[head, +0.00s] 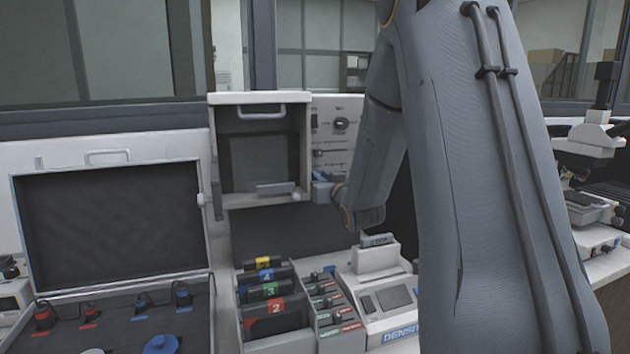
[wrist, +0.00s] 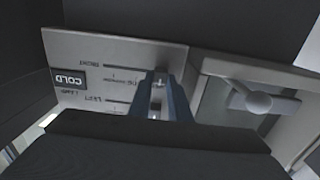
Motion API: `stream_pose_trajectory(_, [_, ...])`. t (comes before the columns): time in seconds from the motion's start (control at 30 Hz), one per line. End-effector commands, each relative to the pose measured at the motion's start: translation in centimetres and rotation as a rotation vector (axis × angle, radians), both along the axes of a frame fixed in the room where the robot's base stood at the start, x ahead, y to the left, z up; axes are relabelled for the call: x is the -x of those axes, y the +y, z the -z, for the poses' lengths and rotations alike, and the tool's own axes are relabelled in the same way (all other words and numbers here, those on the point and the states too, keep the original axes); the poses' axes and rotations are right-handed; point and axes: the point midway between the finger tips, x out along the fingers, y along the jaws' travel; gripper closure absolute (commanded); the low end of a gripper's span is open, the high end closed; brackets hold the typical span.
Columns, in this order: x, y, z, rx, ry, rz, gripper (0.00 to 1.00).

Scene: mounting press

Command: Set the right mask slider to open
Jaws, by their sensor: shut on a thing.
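The pale control panel (head: 335,135) stands right of the open-fronted press box in the head view. In the wrist view the panel (wrist: 115,58) is upside down, with two dark slots and small labels. The slot farther up that picture, the right mask slider's track (wrist: 120,68), has a label that seems to read RIGHT. My gripper (wrist: 159,84) has blue fingers closed around a small light knob at that slot's right-hand end in the picture. The knob is mostly hidden, but appears to be the right mask slider. In the head view my gripper (head: 323,180) is partly hidden by my arm.
The press box (head: 260,98) has a grey lower handle (head: 278,188), close beside my gripper; its lever (wrist: 258,101) shows in the wrist view. Below stand a rack of numbered cartridges (head: 273,308) and a densitometer (head: 390,300). An open case (head: 110,220) lies at left.

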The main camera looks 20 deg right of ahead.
Motion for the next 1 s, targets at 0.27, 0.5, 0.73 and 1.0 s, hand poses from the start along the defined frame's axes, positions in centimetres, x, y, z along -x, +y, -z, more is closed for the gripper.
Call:
stream_pose_trajectory(0.27, [-0.01, 0.47, 0.04, 0.002, 0.001, -0.009, 0.8])
stream_pose_trajectory(0.5, [0.0, 0.4, 0.04, 0.002, 0.001, -0.008, 0.64])
stream_pose_trajectory(0.73, [0.0, 0.4, 0.03, 0.002, 0.0, -0.008, 0.64])
stream_pose_trajectory(1.0, [-0.25, 0.71, -0.02, 0.001, 0.0, -0.024, 0.64])
